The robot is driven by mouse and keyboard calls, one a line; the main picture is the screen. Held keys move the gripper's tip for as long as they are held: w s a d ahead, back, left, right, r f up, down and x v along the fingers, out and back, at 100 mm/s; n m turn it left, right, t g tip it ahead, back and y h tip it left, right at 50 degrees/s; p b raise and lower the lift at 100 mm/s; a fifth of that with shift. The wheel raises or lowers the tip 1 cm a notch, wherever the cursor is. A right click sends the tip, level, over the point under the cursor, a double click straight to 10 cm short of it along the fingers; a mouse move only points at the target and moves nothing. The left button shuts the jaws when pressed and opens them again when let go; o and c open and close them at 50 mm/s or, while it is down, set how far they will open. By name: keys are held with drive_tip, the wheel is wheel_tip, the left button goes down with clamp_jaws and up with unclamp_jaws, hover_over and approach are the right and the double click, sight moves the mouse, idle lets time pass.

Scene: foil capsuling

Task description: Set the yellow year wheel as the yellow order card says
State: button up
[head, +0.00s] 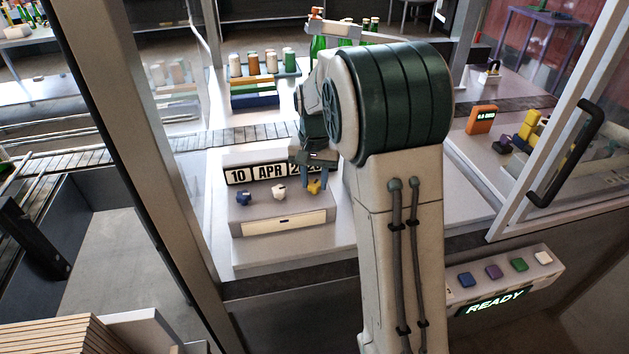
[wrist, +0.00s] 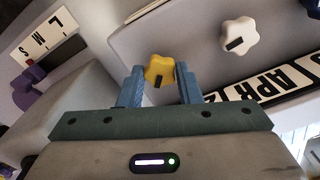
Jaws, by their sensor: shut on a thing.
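The yellow year wheel (wrist: 159,70) is a lobed knob on the sloped face of the date box (head: 283,217). In the wrist view it sits between the two blue fingers of my gripper (wrist: 160,84), which are shut on it. A black mark shows on the wheel. In the head view the wheel (head: 314,187) is under my gripper (head: 313,182). The display reads 10 and APR (head: 270,171); the year window is mostly hidden by my gripper in the head view. I cannot make out a yellow order card.
A white wheel (head: 279,192) and a blue wheel (head: 243,198) sit left of the yellow one. A card with letters S, M, L (wrist: 42,38) shows in the wrist view. A button panel reading READY (head: 495,302) is at lower right. A conveyor (head: 235,135) runs behind the box.

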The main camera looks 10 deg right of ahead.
sight(315, 184)
drive_tip(key=n+b, duration=0.1)
drive_tip(key=n, duration=0.3)
drive_tip(key=shift+n+b, duration=0.3)
drive_tip(key=shift+n, duration=1.6)
drive_tip(key=o, duration=1)
wheel_tip(315, 184, up, 14)
drive_tip(key=shift+f+b, duration=0.1)
drive_tip(key=shift+b, duration=0.4)
